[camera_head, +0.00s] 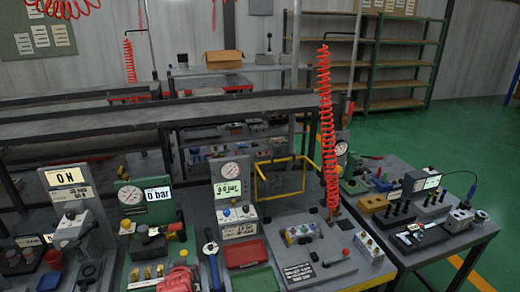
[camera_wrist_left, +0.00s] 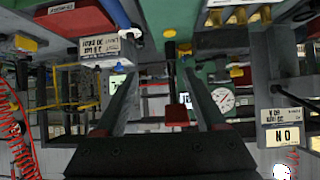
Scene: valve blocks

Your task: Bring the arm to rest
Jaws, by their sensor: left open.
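My left gripper (camera_wrist_left: 162,80) shows in the left wrist view as two dark, widely parted fingers. It is open, and no object is held between them. That view is upside down, with a green valve block (camera_wrist_left: 165,12) and a fitting with a dark stem and yellow part beyond the fingers. A red part (camera_wrist_left: 176,115) shows in the gap, at a distance I cannot tell. In the head view I make out neither gripper; the green block with its gauge (camera_head: 130,195) and "0 bar" display (camera_head: 158,194) stands on the bench at left.
A blue-handled wrench (camera_head: 211,252) and a red tray (camera_head: 245,252) lie on the bench. An "ON" panel (camera_head: 67,177) stands at far left. A red coiled hose (camera_head: 327,130) hangs over the bench. Shelves (camera_head: 400,60) stand behind, with clear green floor at right.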

